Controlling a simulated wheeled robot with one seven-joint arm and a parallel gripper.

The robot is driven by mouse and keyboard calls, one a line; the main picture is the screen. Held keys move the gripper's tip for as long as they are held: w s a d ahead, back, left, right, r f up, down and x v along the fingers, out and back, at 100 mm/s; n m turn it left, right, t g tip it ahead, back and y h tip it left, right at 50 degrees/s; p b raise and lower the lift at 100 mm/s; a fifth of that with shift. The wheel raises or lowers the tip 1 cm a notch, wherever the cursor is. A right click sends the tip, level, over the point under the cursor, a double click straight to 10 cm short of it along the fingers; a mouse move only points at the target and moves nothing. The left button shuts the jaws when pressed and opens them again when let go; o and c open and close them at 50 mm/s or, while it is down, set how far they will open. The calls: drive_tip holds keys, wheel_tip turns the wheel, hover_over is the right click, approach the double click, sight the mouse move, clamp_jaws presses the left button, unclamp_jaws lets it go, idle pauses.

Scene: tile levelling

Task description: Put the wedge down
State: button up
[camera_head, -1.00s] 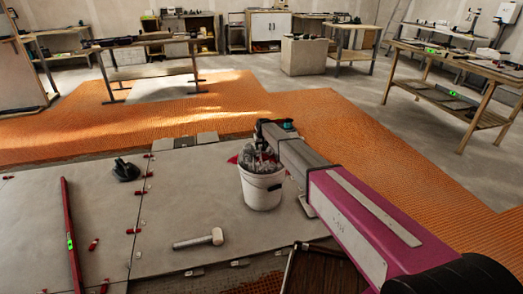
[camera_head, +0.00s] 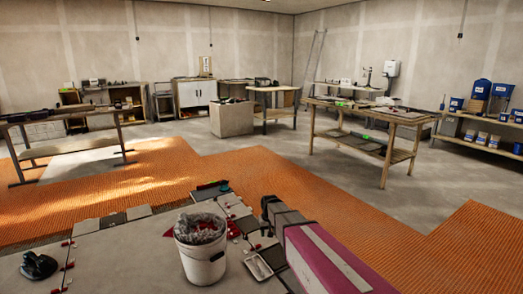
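Small red wedges (camera_head: 68,266) stand along the tile joint at the lower left, and a few more red pieces lie right of the bucket near the tile edge. My gripper (camera_head: 268,204) points away from the camera, to the right of the bucket and above the floor. Its fingertips are small and dark here, so I cannot tell whether they are open or hold a wedge. A red piece (camera_head: 168,232) shows just left of the bucket; its shape is unclear.
A black suction cup (camera_head: 38,265) sits on the grey tiles. A small tray (camera_head: 258,266) lies beside my arm. Orange matting (camera_head: 340,220) is clear beyond. A wooden workbench (camera_head: 368,113) stands at the back right.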

drive_tip(key=s+d+r+m, duration=0.1)
drive_tip(key=s+d+r, duration=0.1)
drive_tip(key=s+d, duration=0.6)
drive_tip(key=s+d+r+m+g, duration=0.1)
drive_tip(key=s+d+r, duration=0.2)
drive_tip(key=s+d, duration=0.5)
drive_tip(key=s, duration=0.5)
drive_tip(key=shift+s+r+m, duration=0.2)
drive_tip(key=shift+s+m, duration=0.1)
drive_tip(key=shift+s, duration=0.05)
